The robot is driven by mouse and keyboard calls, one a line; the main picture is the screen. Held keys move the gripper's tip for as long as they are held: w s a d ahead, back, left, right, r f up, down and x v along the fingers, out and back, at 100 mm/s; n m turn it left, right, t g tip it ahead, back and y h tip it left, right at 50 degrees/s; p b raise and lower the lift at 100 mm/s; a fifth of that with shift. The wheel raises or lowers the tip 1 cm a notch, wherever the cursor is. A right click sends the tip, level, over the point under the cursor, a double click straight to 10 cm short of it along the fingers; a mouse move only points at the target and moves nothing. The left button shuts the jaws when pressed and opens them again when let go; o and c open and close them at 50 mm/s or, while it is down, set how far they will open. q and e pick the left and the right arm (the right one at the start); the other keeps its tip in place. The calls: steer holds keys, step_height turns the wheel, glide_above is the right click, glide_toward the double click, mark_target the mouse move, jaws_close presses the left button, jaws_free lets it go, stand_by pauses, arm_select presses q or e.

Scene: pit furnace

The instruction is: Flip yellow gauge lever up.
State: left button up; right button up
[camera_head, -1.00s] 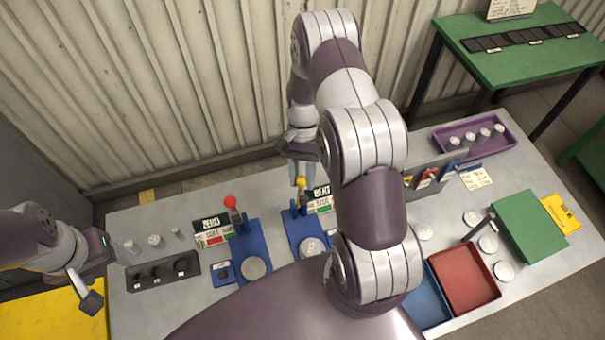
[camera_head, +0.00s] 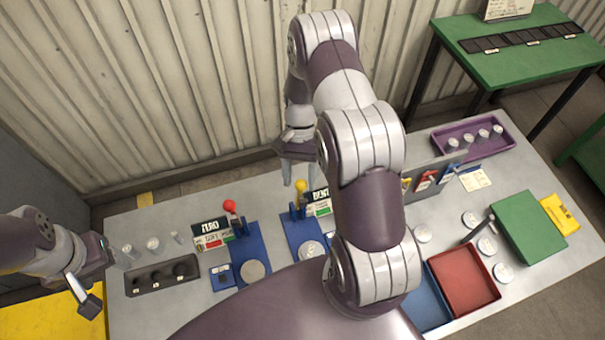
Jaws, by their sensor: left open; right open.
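The yellow gauge lever has a yellow ball knob (camera_head: 301,186) and stands up at the back of its blue gauge base (camera_head: 304,232), beside a small sign. My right gripper (camera_head: 298,180) is open, reached over from above. Its fingers hang just behind and above the yellow knob; whether one touches it I cannot tell. A similar blue gauge to the left has a red ball knob (camera_head: 230,206) on its lever, also standing up. My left gripper (camera_head: 100,278) is open and empty at the left end of the bench, beside a dark block.
The dark block with holes (camera_head: 163,275) and several small metal cylinders are at the left of the grey bench. Red (camera_head: 464,278) and blue trays, a green box (camera_head: 530,225) and a purple tray (camera_head: 497,126) are at the right. A ribbed wall stands close behind the bench.

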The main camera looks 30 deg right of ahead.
steer(key=r+p, duration=0.2)
steer(key=r, duration=0.2)
steer(key=shift+w, duration=0.2)
steer(key=s+d+r+b, duration=0.1)
steer(key=s+d+r, duration=0.1)
steer(key=s, duration=0.3)
steer(key=s+d+r+b, duration=0.1)
steer(key=s+d+r, duration=0.1)
steer(key=s+r, duration=0.3)
steer(key=shift+s+d, duration=0.4)
steer(key=shift+s, duration=0.15)
steer(key=shift+f, duration=0.1)
